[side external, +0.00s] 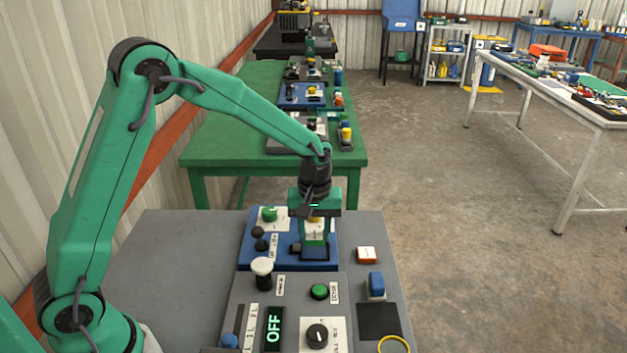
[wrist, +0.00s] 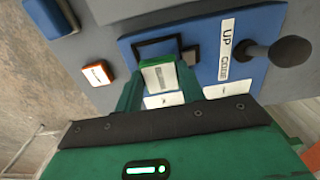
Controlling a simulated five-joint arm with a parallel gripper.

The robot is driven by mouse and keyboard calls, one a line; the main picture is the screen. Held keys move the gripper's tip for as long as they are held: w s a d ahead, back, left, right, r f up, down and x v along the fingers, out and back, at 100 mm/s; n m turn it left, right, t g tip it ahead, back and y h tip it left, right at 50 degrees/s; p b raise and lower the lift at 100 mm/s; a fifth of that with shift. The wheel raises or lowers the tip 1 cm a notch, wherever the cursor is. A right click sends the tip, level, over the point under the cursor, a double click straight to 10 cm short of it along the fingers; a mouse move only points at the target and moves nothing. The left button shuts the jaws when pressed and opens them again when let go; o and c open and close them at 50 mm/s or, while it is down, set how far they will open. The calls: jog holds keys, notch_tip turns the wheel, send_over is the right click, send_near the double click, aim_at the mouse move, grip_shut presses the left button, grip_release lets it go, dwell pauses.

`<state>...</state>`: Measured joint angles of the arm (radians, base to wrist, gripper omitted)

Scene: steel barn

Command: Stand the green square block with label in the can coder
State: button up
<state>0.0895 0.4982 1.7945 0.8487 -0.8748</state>
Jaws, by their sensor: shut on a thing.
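My gripper (side external: 315,226) is shut on the green square block (wrist: 158,63), which has a pale label on its face. In the wrist view the block sits between my two green fingers (wrist: 160,84). In the wrist view the block overlaps the near edge of the socket. I cannot tell whether it touches the panel. In the side view my gripper hides most of the block.
A black lever (wrist: 288,51) stands beside the "UP" label on the blue panel. An orange-and-white button (side external: 367,254) and a blue block-like part (side external: 376,285) sit to the right. A grey console with an OFF display (side external: 273,328), green button (side external: 319,291) and dial (side external: 317,334) is nearer the camera.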

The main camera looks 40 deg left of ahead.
aim_at(314, 235)
jog(key=shift+f, duration=0.85)
jog(key=shift+f, duration=0.6)
jog(key=o, duration=1)
jog(key=shift+o, duration=0.2)
jog(key=shift+r, duration=0.15)
notch_tip(314, 235, up, 13)
